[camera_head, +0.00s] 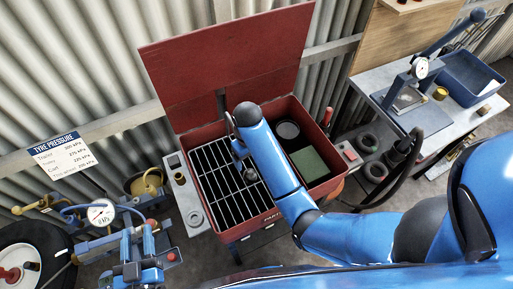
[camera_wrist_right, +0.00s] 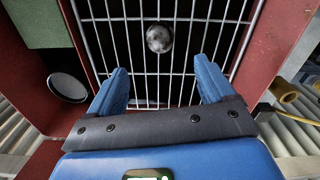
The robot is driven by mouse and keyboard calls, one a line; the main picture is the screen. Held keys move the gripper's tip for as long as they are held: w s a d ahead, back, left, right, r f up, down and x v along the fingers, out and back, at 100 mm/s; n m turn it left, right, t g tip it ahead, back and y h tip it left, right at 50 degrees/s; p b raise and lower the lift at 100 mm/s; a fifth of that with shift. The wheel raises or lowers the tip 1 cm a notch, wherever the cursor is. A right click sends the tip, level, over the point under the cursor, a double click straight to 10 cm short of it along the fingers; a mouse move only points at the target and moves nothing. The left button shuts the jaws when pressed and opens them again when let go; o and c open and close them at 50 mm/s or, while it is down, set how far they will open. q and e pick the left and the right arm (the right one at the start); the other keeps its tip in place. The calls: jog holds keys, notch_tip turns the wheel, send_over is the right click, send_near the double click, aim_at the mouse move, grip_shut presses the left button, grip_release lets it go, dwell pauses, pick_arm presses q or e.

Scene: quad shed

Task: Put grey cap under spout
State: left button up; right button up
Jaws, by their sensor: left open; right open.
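The grey cap (camera_head: 250,174) is a small round dark-grey piece lying on the wire grille (camera_head: 222,187) of the red washer box. It also shows in the right wrist view (camera_wrist_right: 159,39), beyond the fingertips and roughly between their lines. My right gripper (camera_head: 239,150) is over the grille, its fingers (camera_wrist_right: 163,72) apart with nothing between them. It is apart from the cap, a little farther back. My left gripper (camera_head: 139,240) is open and empty at the lower left, outside the box. A thin grey curved piece (camera_head: 231,124) beside my right wrist may be the spout; my arm partly hides that area.
The box's red lid (camera_head: 228,62) stands open behind. A green pad (camera_head: 309,166) and a dark round dish (camera_head: 287,130) lie on its right side. A pressure gauge (camera_head: 101,213) is near my left gripper. A bench with a blue tray (camera_head: 468,81) stands at the right.

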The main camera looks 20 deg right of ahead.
jog(key=d+f+t, duration=0.1)
jog(key=f, duration=0.1)
jog(key=s+d+f+t, duration=0.1)
jog(key=f, duration=0.1)
jog(key=s+d+f+m+t, duration=0.1)
jog(key=shift+s+d+f+t+y, duration=0.1)
jog(key=shift+s+f+t+y, duration=0.05)
jog(key=shift+f+t+y, duration=0.25)
jog(key=s+d+t, duration=0.2)
jog(key=s+t, duration=0.1)
jog(key=s+d+m+t, duration=0.1)
jog(key=shift+s+d+r+t, duration=0.1)
jog(key=shift+s+d+t, duration=0.15)
jog(key=shift+s+t, duration=0.15)
jog(key=s+d+r+m+t, duration=0.1)
jog(key=s+d+r+t, duration=0.1)
jog(key=s+r+t, duration=0.2)
jog(key=s+d+r+m+t, duration=0.1)
jog(key=s+r+t, duration=0.4)
jog(key=s+r, duration=0.5)
notch_tip(320, 180, up, 4)
jog(key=shift+s+d+f+h, duration=0.15)
jog(key=shift+d+f+h, duration=0.2)
jog(key=shift+d, duration=0.5)
jog(key=shift+r, duration=0.1)
